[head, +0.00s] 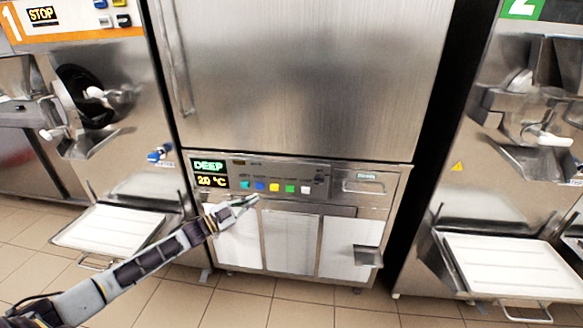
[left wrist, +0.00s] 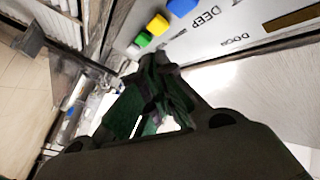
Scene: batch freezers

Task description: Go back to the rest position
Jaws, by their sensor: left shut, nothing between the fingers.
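My left gripper (head: 246,201) is shut and empty. In the head view it is in front of the lower part of the steel freezer cabinet (head: 300,80), just below the button row of the control panel (head: 270,172). The panel's display reads DEEP and 20 °C. In the left wrist view my left gripper (left wrist: 155,85) has its fingers together, close to the yellow button (left wrist: 157,25), blue button (left wrist: 182,6) and green button (left wrist: 142,40). I cannot tell whether it touches the panel. My right gripper is not in view.
Batch freezer 1 (head: 120,130) stands at the left with a white tray (head: 110,230) jutting out. Batch freezer 2 (head: 500,190) stands at the right with another white tray (head: 505,265). The tiled floor (head: 240,300) in front is clear.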

